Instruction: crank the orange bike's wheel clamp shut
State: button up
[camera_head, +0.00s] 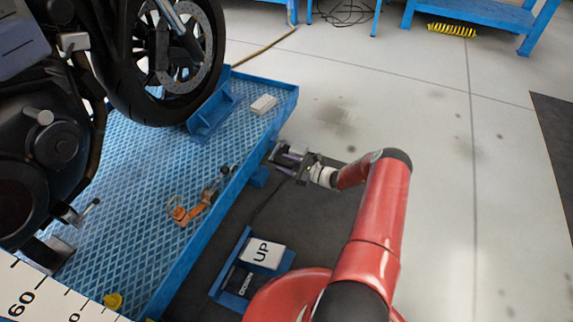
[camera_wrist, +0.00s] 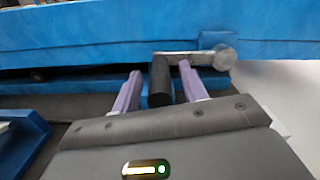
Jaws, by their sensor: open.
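The motorcycle's front wheel (camera_head: 172,55) stands upright at a blue wheel clamp (camera_head: 213,112) on the blue lift platform. The visible parts of the bike are black and grey; no orange paint shows. My gripper (camera_head: 278,156) is beside the platform's right edge, below the clamp. In the wrist view, a metal crank arm (camera_wrist: 190,58) runs from a round hub (camera_wrist: 222,60) at the platform side to a black handle (camera_wrist: 159,85). My gripper (camera_wrist: 160,72) is open, with one purple finger on each side of the handle. I cannot tell whether either finger touches it.
An orange tool (camera_head: 182,213), a white block (camera_head: 263,104) and a yellow object (camera_head: 113,301) lie on the platform (camera_head: 150,185). An UP/DOWN pedal box (camera_head: 262,253) stands on the floor near my arm. The floor to the right is clear.

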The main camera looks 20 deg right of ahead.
grip_shut()
jog(key=shift+r, duration=0.15)
